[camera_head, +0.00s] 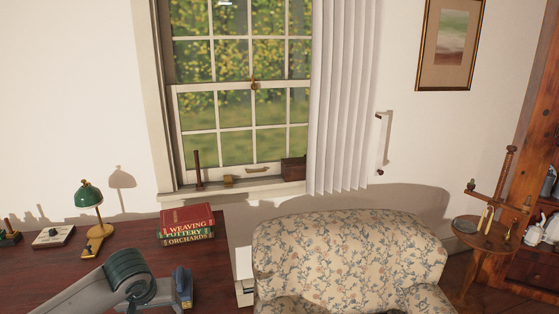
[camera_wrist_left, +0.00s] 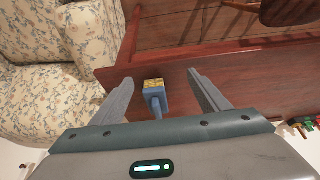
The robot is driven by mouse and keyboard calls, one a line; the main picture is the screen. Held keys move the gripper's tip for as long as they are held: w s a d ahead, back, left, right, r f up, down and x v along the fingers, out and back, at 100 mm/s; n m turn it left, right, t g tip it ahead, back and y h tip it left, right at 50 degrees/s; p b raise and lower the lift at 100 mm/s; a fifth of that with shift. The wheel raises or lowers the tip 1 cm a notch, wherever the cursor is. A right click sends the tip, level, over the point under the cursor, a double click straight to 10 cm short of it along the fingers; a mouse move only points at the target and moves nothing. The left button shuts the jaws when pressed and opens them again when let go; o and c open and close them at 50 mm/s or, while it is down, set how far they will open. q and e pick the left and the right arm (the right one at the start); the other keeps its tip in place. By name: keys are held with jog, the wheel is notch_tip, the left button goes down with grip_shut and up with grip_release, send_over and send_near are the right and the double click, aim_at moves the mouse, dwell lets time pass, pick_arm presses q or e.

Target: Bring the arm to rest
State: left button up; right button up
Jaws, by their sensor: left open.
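My left arm (camera_head: 125,285) reaches in from the bottom left of the head view, over the desk's front part; its fingers cannot be made out there. In the left wrist view my left gripper (camera_wrist_left: 160,80) is open, its two grey fingers apart. A blue object with a yellow, bristle-like end (camera_wrist_left: 154,100) shows between the fingers, without visible contact with either. A blue item (camera_head: 183,286) beside the arm in the head view looks like the same object. My right gripper is not in view.
The dark red desk (camera_head: 135,247) holds a green lamp (camera_head: 89,197) and stacked books (camera_head: 187,223). A floral armchair (camera_head: 350,255) stands right of it. A small round table (camera_head: 486,233) is at the far right. A wooden chair (camera_wrist_left: 285,12) shows in the wrist view.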

pick_arm(q)
jog(key=w+d+f+h, duration=0.1)
jog(key=w+d+f, duration=0.1)
jog(key=f, duration=0.7)
jog(key=w+d+f+h, duration=0.1)
jog(key=w+f, duration=0.1)
jog(key=f, duration=0.7)
jog(key=s+f+m+t, duration=0.1)
jog(key=s+f, duration=0.3)
jog(key=f, duration=0.6)
jog(key=s+f+m, duration=0.1)
jog(key=s+f, duration=0.3)
jog(key=f, duration=0.5)
jog(key=s+d+f+m, duration=0.1)
jog(key=s+f, duration=1.3)
jog(key=s, duration=0.2)
jog(key=s+d+f, duration=0.1)
jog(key=s+f, duration=0.2)
jog(key=s, duration=0.5)
jog(key=s+d+f+m+g, duration=0.1)
jog(key=s+d+f, duration=0.1)
jog(key=s, duration=0.5)
jog(key=s+d+f+m, duration=0.1)
jog(key=s+f, duration=0.3)
jog(key=s, duration=0.4)
jog(key=shift+s+d+g, duration=0.25)
jog(key=shift+s+g, duration=0.05)
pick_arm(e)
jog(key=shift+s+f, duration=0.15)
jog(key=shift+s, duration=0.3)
